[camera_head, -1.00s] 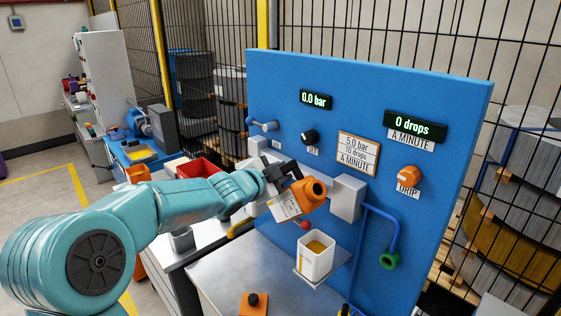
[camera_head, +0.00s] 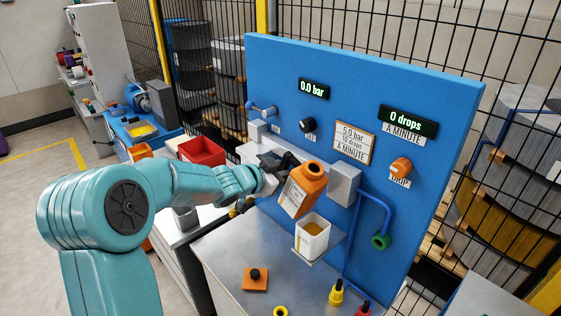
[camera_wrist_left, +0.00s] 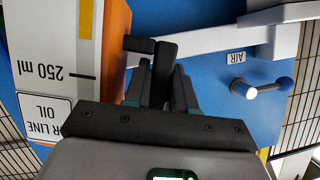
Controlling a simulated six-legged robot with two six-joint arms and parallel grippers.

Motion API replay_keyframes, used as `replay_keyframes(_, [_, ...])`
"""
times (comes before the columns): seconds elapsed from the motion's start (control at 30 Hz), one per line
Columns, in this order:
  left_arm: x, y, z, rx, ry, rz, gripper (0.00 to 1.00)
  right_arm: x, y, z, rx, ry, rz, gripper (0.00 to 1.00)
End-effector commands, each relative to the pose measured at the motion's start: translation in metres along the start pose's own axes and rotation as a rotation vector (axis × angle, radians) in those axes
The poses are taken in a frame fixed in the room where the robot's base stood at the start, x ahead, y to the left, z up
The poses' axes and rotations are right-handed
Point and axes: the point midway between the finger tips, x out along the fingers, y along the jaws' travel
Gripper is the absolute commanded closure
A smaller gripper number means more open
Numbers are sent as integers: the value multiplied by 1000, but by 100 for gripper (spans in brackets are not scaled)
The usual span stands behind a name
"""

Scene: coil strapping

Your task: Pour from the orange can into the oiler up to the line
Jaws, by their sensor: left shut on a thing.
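The orange can (camera_head: 311,183) has a white label and a dark round mouth. My left gripper (camera_head: 283,166) is shut on it. The can is held in the air, leaning a little to the right, above the oiler (camera_head: 318,243). The oiler is a white, open-topped square cup with amber oil in it. I see no stream between them, and its fill line is too small to read against the oil. In the left wrist view, the can (camera_wrist_left: 112,38) is at the left, its label upside down with "250 ml" and "LINE OIL". My right gripper is not in view.
The blue panel (camera_head: 400,90) stands behind, with readouts of 0.0 bar and 0 drops, an orange drip knob (camera_head: 401,166) and a blue pipe (camera_head: 376,206). The grey bench (camera_head: 225,250) is mostly clear. A red bin (camera_head: 202,152) stands at the left.

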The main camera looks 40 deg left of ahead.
Motion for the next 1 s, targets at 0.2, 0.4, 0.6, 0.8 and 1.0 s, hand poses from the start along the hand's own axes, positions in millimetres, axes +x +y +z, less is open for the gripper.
replay_keyframes(0.2, [3, 9, 6, -94, 0, 34, 100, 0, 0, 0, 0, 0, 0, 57])
replay_keyframes(0.4, [7, 28, 18, -260, -2, 95, 100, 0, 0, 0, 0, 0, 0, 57])
replay_keyframes(0.6, [8, 37, 22, -347, 0, 126, 100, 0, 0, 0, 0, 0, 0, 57])
replay_keyframes(0.8, [9, 37, 22, -350, 0, 127, 100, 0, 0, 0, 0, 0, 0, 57])
replay_keyframes(1.0, [9, 37, 22, -349, 0, 126, 100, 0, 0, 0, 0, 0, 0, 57])
